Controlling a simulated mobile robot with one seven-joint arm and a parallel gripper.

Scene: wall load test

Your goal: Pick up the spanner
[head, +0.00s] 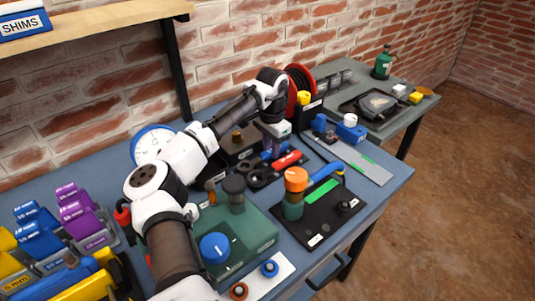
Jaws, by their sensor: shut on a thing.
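My gripper (275,147) points down over the back middle of the blue-grey bench, at the end of my white and black arm. Its jaws are shut on a tool that I take for the spanner, a dark piece (260,178) with a rounded, ring-like end. A red piece with a pale label (287,160) lies right beside it; I cannot tell whether it is part of the same tool. The fingertips are small and partly hidden, and whether the tool touches the bench is unclear.
In front stand a green box (255,238) with a blue knob and a black mat (318,228) with an orange-capped green bottle (295,190). A grey plate (362,165) lies to the right. A brick wall and shelf (100,20) bound the back.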

